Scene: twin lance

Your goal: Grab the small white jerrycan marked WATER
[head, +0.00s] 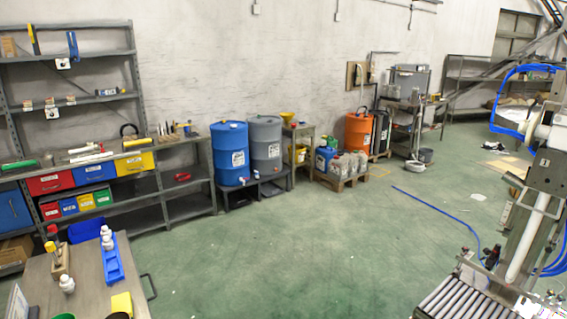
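Several pale, whitish containers (345,166) stand close together on a low wooden pallet (338,184) at the middle of the room, against the back wall. They are small in the head view, and I cannot read a WATER marking on any of them, so I cannot tell which is the white jerrycan. A blue container (324,158) with a pale label stands beside them on the left. Neither of my grippers shows in the head view.
Blue (229,155) and grey (265,146) drums stand on a low stand left of the pallet. An orange drum (358,133) is behind right. A workbench (75,285) is front left, a roller conveyor (455,298) front right. A blue hose (440,212) crosses otherwise open green floor.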

